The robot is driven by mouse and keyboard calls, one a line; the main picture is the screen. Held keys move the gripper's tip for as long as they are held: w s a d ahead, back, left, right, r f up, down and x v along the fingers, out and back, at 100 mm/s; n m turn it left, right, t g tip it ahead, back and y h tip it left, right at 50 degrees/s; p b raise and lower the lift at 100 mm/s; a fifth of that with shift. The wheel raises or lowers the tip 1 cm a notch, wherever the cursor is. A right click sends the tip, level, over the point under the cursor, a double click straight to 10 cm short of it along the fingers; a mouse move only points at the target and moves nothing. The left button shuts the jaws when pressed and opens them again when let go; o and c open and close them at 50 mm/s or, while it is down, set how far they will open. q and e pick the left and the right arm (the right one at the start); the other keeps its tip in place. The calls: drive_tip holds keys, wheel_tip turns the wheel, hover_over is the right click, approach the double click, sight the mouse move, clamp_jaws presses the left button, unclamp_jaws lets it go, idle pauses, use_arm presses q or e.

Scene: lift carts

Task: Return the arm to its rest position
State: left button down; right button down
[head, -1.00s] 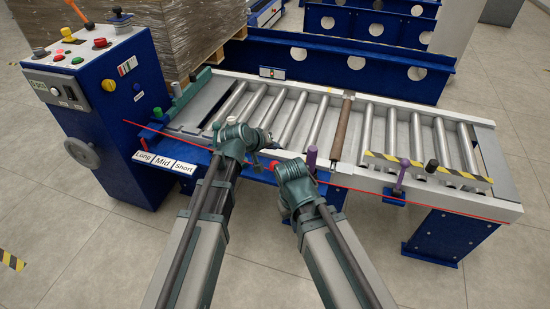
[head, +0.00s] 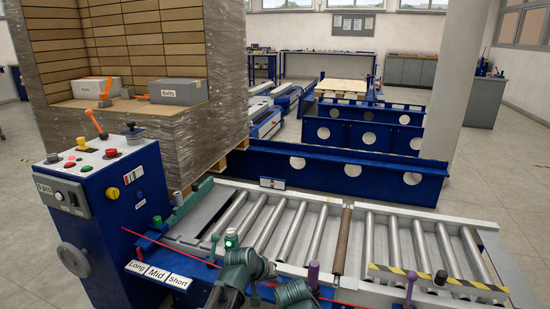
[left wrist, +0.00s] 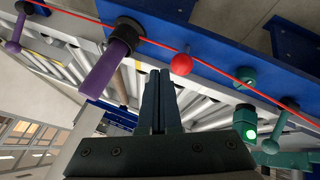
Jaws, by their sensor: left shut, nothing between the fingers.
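My left gripper (left wrist: 160,98) is shut and empty in the left wrist view, its two dark fingers pressed together. Beyond its tips are a red ball knob (left wrist: 181,65) and a purple handle (left wrist: 110,58) on the blue rail, both apart from the fingers. The left fingers cannot be made out there. My right gripper's fingers are not visible.
A blue control console (head: 100,200) stands at left, with a wrapped pallet stack (head: 150,150) behind it. A green-lit device (head: 230,240), a purple post (head: 313,273) and a purple-topped lever (head: 411,278) line the table's near edge. Blue perforated beams (head: 330,172) stand behind the rollers.

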use_arm(q)
drive_tip(key=s+a+f+m+g+y+p, duration=0.1)
drive_tip(key=s+a+m+g+y, duration=0.15)
drive_tip(key=s, duration=0.75)
drive_tip(key=s+a+f+m+g+y+p, duration=0.1)
drive_tip(key=s+a+m+g+y, duration=0.2)
drive_tip(key=s, duration=0.8)
wheel_tip(320, 180, up, 32)
drive_tip(key=n+p, duration=0.1)
drive_tip(key=p, duration=3.1)
drive_tip(key=shift+w+a, duration=0.25)
drive_tip(key=shift+w, duration=0.05)
